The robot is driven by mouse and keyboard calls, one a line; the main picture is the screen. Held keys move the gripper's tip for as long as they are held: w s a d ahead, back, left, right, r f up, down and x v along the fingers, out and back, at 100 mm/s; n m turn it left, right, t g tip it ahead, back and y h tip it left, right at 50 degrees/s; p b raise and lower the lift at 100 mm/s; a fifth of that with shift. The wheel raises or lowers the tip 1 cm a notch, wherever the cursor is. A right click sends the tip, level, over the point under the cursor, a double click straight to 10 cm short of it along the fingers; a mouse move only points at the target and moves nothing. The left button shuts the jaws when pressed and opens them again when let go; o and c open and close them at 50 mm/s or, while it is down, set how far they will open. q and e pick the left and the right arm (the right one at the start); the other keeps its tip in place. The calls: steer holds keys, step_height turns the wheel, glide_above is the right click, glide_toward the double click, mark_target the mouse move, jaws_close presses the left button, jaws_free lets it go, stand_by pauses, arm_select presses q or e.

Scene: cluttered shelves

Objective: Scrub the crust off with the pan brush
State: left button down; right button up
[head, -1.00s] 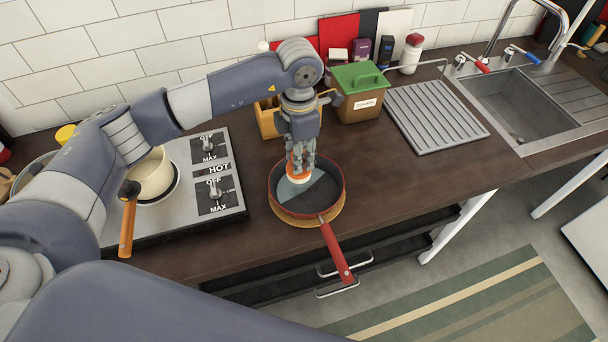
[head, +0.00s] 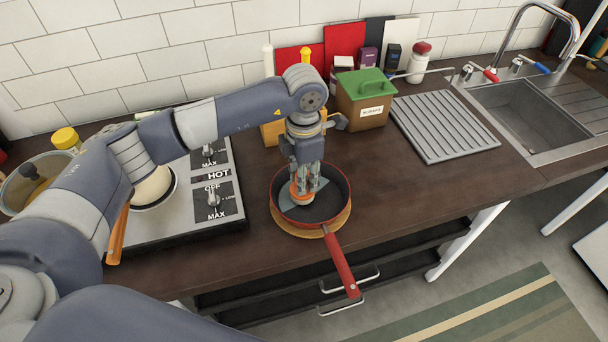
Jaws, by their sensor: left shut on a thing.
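A red frying pan (head: 338,205) with a dark inside sits on a round wooden board (head: 318,234), its red handle pointing toward the front edge. My left gripper (head: 306,176) points down into the left part of the pan. It is shut on the pan brush (head: 301,194), whose orange part shows below the fingers; its lower end is at the pan floor, though contact is hard to tell. A grey-teal patch (head: 288,211) shows on the pan floor beside the brush, partly hidden by it; I cannot tell if it is the crust. My right gripper is not in view.
A hob (head: 228,230) with a cream pot (head: 155,187) stands left of the pan. Behind are a green-lidded scraps bin (head: 362,98) and an orange holder (head: 272,134). A ribbed drainer (head: 446,126) and sink (head: 525,115) lie right. The counter right of the pan is clear.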

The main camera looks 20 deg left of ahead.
arm_select(q)
steer(key=shift+f+b, duration=0.6)
steer(key=shift+b, duration=0.05)
stand_by(0.6)
